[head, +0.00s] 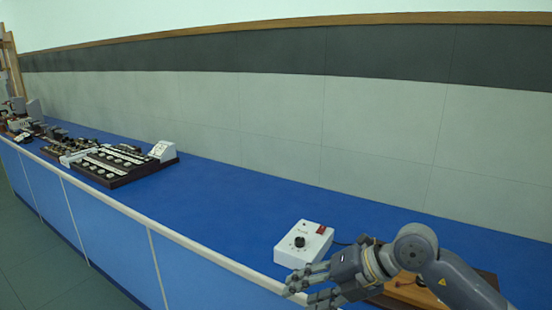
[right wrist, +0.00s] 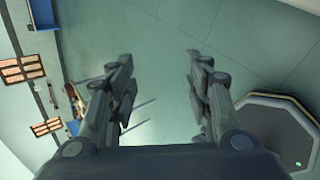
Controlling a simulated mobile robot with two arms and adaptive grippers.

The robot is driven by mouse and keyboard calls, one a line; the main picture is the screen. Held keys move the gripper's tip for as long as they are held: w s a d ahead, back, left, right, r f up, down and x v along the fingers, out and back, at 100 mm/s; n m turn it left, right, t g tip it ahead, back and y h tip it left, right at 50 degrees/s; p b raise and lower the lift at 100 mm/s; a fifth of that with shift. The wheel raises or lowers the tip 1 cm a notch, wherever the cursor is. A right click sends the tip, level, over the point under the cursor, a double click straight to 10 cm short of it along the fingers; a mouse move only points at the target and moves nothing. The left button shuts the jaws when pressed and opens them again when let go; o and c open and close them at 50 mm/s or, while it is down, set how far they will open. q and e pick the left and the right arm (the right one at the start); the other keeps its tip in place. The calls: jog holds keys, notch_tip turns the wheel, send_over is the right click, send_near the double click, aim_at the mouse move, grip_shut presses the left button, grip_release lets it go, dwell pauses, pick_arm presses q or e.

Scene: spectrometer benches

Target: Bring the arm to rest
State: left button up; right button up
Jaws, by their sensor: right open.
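My right arm comes in from the right in the head view, over the front part of the blue bench (head: 225,207). Its gripper (head: 300,290) points left, close to the front edge of the bench and just in front of a white control box. In the right wrist view the two fingers of the gripper (right wrist: 160,80) stand wide apart with nothing between them, above the green floor (right wrist: 165,40). My left gripper is in neither view.
The white box (head: 290,243) has a black knob and a red switch. A wooden-based apparatus (head: 405,290) lies partly hidden behind my right arm. Dark racks with several dials (head: 110,162) stand farther left. The bench between racks and box is clear. A wall (head: 280,125) runs behind.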

jog(key=s+a+r+y, duration=0.4)
jog(key=a+r+y, duration=0.2)
jog(key=a, duration=0.2)
notch_tip(320, 180, up, 8)
jog(key=m+t+y, duration=0.5)
jog(key=m+t, duration=0.1)
jog(key=w+d+f+m+t+h, duration=0.1)
jog(key=w+d+m+t+h, duration=0.3)
jog(key=d+m+t+h, duration=0.85)
jog(key=s+d+f+m+g+h, duration=0.1)
jog(key=d+f+m+g+h, duration=0.1)
jog(key=d+f+m+h, duration=0.35)
jog(key=d+f+m+g+h, duration=0.25)
jog(key=f+m, duration=0.35)
jog(key=f, duration=0.3)
jog(key=s+d+f+m+g, duration=0.2)
jog(key=s+d+f+g, duration=0.2)
jog(key=s+f+g, duration=0.55)
jog(key=s+a+f+g, duration=0.2)
jog(key=s+f+g, duration=0.3)
jog(key=s+f, duration=1)
notch_tip(320, 180, down, 23)
jog(key=s, duration=0.3)
jog(key=s+d+f+g, duration=0.1)
jog(key=s+d+f, duration=0.1)
jog(key=s+f, duration=1.4)
jog(key=shift+s+d+f+n+g+y+p, duration=0.35)
jog(key=shift+s+d+p, duration=0.1)
jog(key=shift+s, duration=0.1)
